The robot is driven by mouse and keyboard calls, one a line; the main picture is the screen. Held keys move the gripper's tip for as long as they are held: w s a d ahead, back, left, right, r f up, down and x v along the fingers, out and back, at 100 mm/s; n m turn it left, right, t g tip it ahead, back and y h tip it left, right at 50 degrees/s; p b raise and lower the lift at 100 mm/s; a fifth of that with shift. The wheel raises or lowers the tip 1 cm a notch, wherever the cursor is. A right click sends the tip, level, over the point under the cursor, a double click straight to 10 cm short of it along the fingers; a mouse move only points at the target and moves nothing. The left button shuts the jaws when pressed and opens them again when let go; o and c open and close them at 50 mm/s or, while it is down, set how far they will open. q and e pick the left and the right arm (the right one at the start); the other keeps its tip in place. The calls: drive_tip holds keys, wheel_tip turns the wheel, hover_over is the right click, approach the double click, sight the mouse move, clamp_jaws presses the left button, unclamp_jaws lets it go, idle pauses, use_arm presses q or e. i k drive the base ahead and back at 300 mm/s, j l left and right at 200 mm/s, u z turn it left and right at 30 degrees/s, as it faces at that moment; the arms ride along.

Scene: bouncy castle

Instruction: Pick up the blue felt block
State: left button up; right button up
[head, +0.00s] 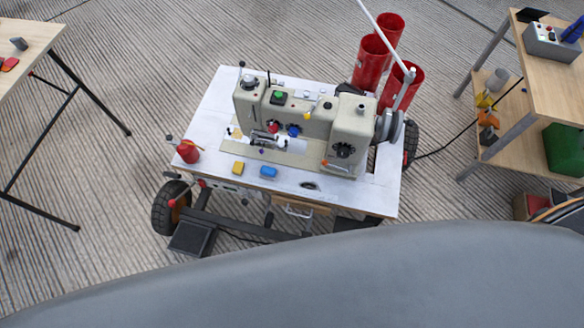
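The blue felt block (268,172) lies on the white top of a wheeled sewing machine table (215,115), near its front edge. A yellow block (238,168) lies just to its left, with a small gap between them. The beige sewing machine (315,125) stands right behind the blue block. Neither of my grippers shows in the head view.
A red cone-shaped thing (188,151) stands at the table's left corner, and a small dark object (310,185) lies right of the blue block. Red cylinders (371,62) stand behind the table. A wooden table (25,45) is at left, wooden shelving (545,70) at right. Striped floor lies between.

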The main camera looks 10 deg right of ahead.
sight(266, 173)
drive_tip(key=k+j, duration=0.25)
drive_tip(key=k, duration=0.3)
drive_tip(key=k+j, duration=0.2)
drive_tip(key=k, duration=0.3)
drive_tip(key=k+j+z, duration=0.1)
drive_tip(key=k+j, duration=0.15)
drive_tip(key=k, duration=0.3)
